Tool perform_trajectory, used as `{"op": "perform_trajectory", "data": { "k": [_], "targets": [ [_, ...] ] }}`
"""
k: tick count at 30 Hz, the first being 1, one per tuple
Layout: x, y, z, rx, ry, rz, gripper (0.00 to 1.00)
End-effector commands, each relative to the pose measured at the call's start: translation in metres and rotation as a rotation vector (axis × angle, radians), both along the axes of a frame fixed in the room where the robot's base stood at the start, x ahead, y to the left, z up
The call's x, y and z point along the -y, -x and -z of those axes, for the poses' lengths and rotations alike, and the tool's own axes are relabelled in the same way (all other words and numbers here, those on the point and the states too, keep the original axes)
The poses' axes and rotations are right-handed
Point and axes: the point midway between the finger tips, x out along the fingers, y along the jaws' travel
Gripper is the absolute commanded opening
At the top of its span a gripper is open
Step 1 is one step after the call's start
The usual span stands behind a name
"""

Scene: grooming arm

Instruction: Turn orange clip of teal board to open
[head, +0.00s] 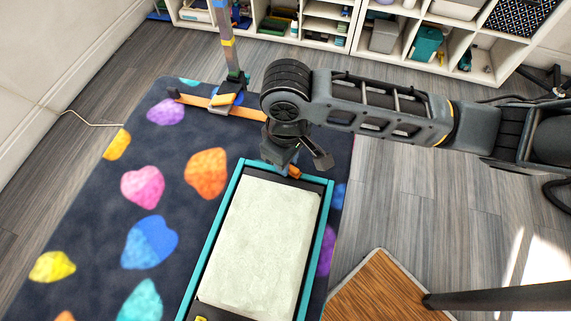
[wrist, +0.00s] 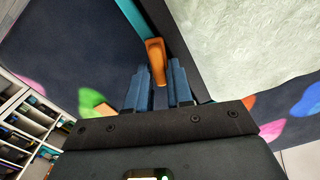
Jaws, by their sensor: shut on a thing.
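The teal board (head: 212,238) lies on the dark mat, with a teal frame and a pale grey-green panel (head: 262,235). Its orange clip (head: 294,172) is at the far end, partly hidden by my gripper (head: 291,168) above it. In the wrist view the orange clip (wrist: 155,52) stands out from the board's edge, beside the pale panel. My gripper's two blue-grey fingers (wrist: 159,68) are on either side of the clip's near end and shut on it. The exact contact is hard to see.
A stand with an orange base bar (head: 235,109) and an upright post (head: 229,55) is close behind my gripper. White shelves (head: 345,45) line the back. A wooden board (head: 385,292) lies at lower right. The patterned mat (head: 180,210) left of the board is clear.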

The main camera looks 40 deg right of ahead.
Motion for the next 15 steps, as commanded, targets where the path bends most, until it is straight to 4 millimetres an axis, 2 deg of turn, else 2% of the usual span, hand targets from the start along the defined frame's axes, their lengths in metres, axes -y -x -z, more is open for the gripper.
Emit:
{"op": "perform_trajectory", "data": {
  "k": [7,15],
  "targets": [
    [0.0005,0.0000,0.0001,0.000,0.002,-0.219,0.00],
    [0.0001,0.0001,-0.0001,0.000,0.000,-0.237,0.00]
  ]
}}
